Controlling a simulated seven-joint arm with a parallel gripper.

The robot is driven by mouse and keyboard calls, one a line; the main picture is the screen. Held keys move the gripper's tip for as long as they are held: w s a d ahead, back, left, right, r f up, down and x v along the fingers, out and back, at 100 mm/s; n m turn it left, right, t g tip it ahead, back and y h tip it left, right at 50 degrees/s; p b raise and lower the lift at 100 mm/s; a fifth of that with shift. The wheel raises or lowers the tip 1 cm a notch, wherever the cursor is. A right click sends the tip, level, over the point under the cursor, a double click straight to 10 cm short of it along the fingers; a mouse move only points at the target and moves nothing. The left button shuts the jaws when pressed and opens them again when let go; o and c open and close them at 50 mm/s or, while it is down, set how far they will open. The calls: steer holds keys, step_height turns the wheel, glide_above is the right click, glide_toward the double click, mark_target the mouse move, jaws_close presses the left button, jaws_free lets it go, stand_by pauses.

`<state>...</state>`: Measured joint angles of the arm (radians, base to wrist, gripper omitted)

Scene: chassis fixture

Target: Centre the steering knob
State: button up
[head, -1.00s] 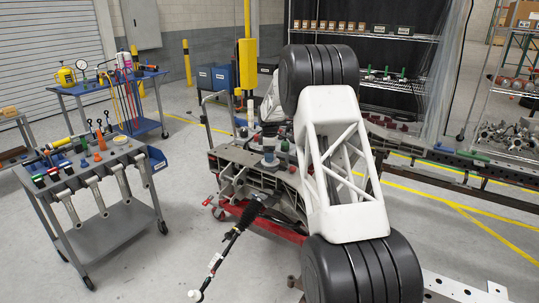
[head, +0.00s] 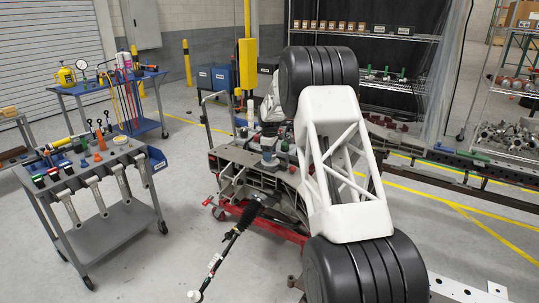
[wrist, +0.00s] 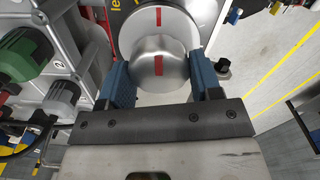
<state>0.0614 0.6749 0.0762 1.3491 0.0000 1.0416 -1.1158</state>
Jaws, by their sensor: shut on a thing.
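The steering knob (wrist: 152,62) is a round silver knob with a red line on its face, in the upper middle of the wrist view. Behind it, a silver disc (wrist: 188,28) bears another red line. The two red lines look nearly in line, one above the other. My gripper (wrist: 156,74) has its blue fingers on the left and right sides of the knob, shut on it. The fingers partly cover the knob's sides. In the head view I cannot make out the gripper or the knob behind the white arm link.
A green knob (wrist: 22,54) and a grey knob (wrist: 61,97) sit on the panel to the left. A small black knob (wrist: 223,66) is close to the right finger. In the head view, a tool cart (head: 105,210) stands left of the chassis fixture (head: 235,158), with clear floor between.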

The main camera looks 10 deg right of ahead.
steer(key=m, duration=0.9)
steer(key=shift+w+d+m, duration=0.1)
steer(key=shift+d+m, duration=0.05)
steer(key=shift+m, duration=0.25)
steer(key=m, duration=0.4)
steer(key=shift+m, duration=0.3)
steer(key=m, duration=0.4)
steer(key=shift+d, duration=0.1)
steer(key=shift+m, duration=0.3)
steer(key=o, duration=0.9)
